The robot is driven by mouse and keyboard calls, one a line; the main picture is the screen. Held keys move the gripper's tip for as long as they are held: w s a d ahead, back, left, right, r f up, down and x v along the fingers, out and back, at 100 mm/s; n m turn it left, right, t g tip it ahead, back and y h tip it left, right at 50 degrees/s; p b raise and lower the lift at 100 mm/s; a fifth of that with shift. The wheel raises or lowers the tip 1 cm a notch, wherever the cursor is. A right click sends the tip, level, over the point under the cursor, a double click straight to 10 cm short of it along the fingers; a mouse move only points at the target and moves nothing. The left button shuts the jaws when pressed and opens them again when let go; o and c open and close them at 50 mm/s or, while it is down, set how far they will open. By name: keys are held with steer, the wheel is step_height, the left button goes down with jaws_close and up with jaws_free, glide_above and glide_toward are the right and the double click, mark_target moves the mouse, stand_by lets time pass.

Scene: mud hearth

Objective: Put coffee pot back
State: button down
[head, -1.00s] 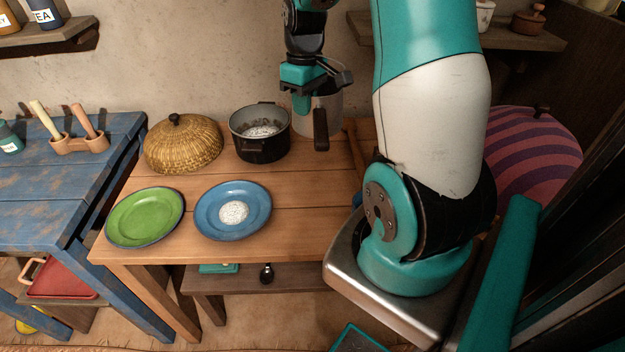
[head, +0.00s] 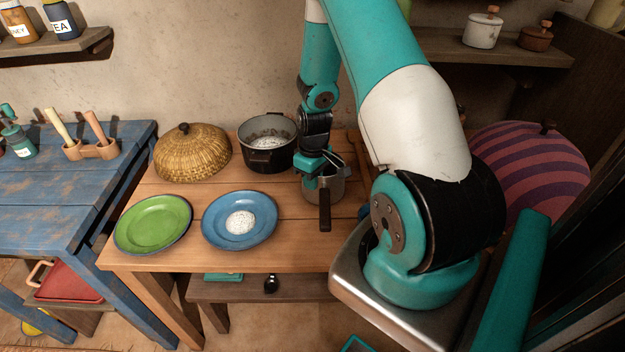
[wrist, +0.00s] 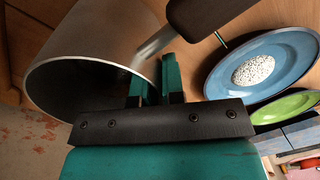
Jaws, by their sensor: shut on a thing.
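The coffee pot (head: 314,191) is a grey metal pot with a long dark handle (head: 325,212). In the head view it is at the right part of the wooden table, right of the blue plate. My gripper (head: 322,175) is shut on the coffee pot near where its handle joins the body. In the wrist view the fingers (wrist: 154,85) are at the pot's rim (wrist: 45,72), beside the handle. The pot looks upright and low over the table; I cannot tell whether it touches it.
A black pot (head: 268,152) with white contents stands left of my gripper, near a woven dome cover (head: 192,156). A blue plate (head: 215,237) with a white round item and a green plate (head: 152,222) lie in front. A striped round thing (head: 530,165) is at right.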

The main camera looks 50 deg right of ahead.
steer(key=shift+f, duration=0.2)
steer(key=shift+f, duration=0.2)
steer(key=c, duration=1.2)
jaws_free()
steer(key=shift+c, duration=0.2)
steer(key=shift+r, duration=0.15)
